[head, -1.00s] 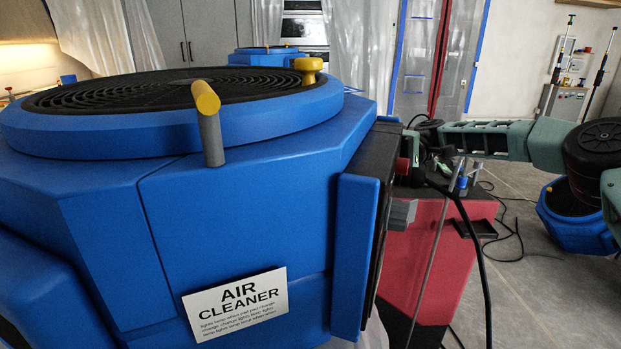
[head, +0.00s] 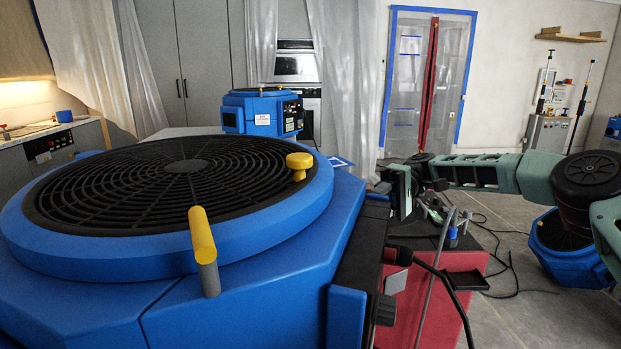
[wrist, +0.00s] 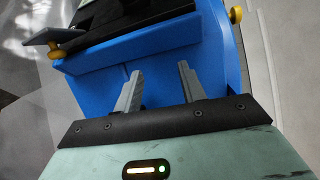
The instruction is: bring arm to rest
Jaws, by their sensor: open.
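My arm (head: 485,172) reaches in from the right of the head view, and its green end stands just past the right edge of the near blue air cleaner (head: 260,290). My gripper (wrist: 158,88) is open in the wrist view, with its two grey fingers spread apart and nothing between them. A blue machine (wrist: 215,65) with yellow knobs lies beyond and below the fingers. I cannot tell whether the fingers touch it. In the head view the fingers are too small to make out.
A red machine (head: 462,290) with a hose and rods stands below my arm. Another blue unit (head: 565,250) sits on the floor at right, with cables nearby. A blue machine (head: 262,112) stands at the back. Some grey floor (head: 530,315) is clear at lower right.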

